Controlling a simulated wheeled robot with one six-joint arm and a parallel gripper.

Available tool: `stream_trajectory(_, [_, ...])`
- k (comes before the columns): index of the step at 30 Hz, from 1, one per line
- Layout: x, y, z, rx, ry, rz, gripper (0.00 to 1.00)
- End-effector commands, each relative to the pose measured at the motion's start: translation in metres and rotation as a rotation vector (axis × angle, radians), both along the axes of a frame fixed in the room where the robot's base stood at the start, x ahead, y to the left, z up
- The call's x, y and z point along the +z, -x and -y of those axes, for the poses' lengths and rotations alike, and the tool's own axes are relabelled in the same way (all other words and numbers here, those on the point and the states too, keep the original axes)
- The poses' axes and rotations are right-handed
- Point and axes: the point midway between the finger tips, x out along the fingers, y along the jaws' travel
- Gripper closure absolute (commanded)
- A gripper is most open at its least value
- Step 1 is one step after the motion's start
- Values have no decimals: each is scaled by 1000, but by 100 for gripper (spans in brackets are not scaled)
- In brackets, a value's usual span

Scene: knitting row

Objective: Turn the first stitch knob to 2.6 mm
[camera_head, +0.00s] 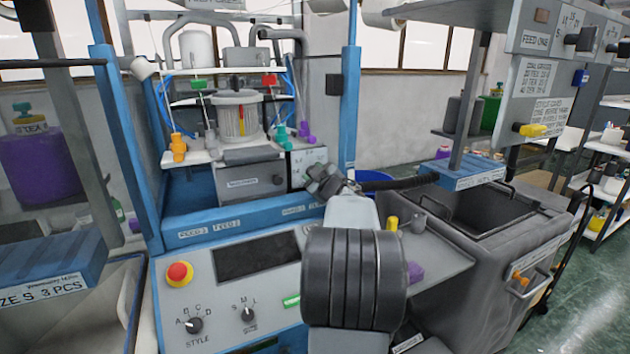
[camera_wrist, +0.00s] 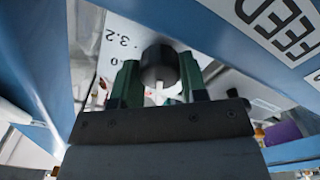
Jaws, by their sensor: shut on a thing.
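The stitch knob (camera_wrist: 159,64) is a dark round knob in the wrist view, with a pale mark below it. It sits against a white scale plate (camera_wrist: 112,28) on which "3.2" can be read; the other figures are cut off or hidden. My gripper (camera_wrist: 160,78) has its two dark green fingers on either side of the knob and is shut on it. In the head view my gripper (camera_head: 325,182) is at the right part of the grey knitting unit, in front of the white plate (camera_head: 310,160). The knob is hidden there, and its exact setting cannot be read.
Blue frame posts (camera_head: 350,110) stand beside the unit. A sloping control panel (camera_head: 230,300) with a red stop button (camera_head: 179,273) and other dials lies below. A grey bin (camera_head: 500,250) stands at the right. A blue FEED-labelled rail (camera_head: 215,227) runs below the unit.

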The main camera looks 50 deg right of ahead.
Motion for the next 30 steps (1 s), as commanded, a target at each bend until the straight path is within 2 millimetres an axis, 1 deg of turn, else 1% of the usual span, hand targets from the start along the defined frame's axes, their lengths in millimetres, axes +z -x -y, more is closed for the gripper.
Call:
stream_trajectory(1, [-3, 0, 0, 1, 32, -12, 84])
stream_trajectory(6, [-2, 0, 0, 0, 130, -53, 84])
stream_trajectory(13, [-1, 0, 0, 0, 216, -88, 84])
stream_trajectory(19, [-1, 0, 0, 0, 248, -101, 84])
stream_trajectory(30, [0, 0, 0, 0, 254, -103, 84])
